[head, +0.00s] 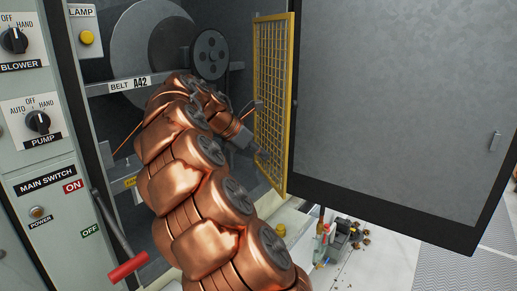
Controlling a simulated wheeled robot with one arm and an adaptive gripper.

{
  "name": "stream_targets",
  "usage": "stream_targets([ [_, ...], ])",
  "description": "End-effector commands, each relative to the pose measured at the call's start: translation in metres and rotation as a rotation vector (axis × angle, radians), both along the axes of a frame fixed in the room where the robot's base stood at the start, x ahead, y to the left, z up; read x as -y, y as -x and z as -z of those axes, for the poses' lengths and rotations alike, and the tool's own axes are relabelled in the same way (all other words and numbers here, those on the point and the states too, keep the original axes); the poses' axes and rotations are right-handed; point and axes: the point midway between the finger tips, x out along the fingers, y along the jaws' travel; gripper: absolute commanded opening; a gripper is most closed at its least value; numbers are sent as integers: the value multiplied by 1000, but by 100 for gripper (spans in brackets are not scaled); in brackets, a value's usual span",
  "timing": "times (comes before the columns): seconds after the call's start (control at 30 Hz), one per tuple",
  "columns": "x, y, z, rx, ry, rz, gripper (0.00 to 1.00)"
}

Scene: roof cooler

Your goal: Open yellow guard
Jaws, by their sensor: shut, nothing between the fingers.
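The yellow guard (272,90) is a framed mesh panel at the right side of the cabinet opening in the head view. It stands swung out at a steep angle, so the pulley (210,54) and belt space behind it show. My copper-coloured arm reaches up from the bottom into the opening. My gripper (262,154) is shut and empty, at the lower part of the guard's inner, left side. I cannot tell whether it touches the mesh. My arm hides the lower middle of the opening.
A large grey cabinet door (395,90) stands open right of the guard. The control panel (35,165) with knobs and a red-handled main switch lever (128,267) is at the left. Small parts and debris (345,235) lie on the floor below the door.

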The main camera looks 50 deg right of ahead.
Motion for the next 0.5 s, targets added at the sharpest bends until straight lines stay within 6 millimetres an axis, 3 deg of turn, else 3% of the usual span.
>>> stream_targets([
  [0.33, 39, 21, 42, -4, -4, 8, 0],
  [0.5, 59, 29, 41, 1, -1, 6, 0],
])
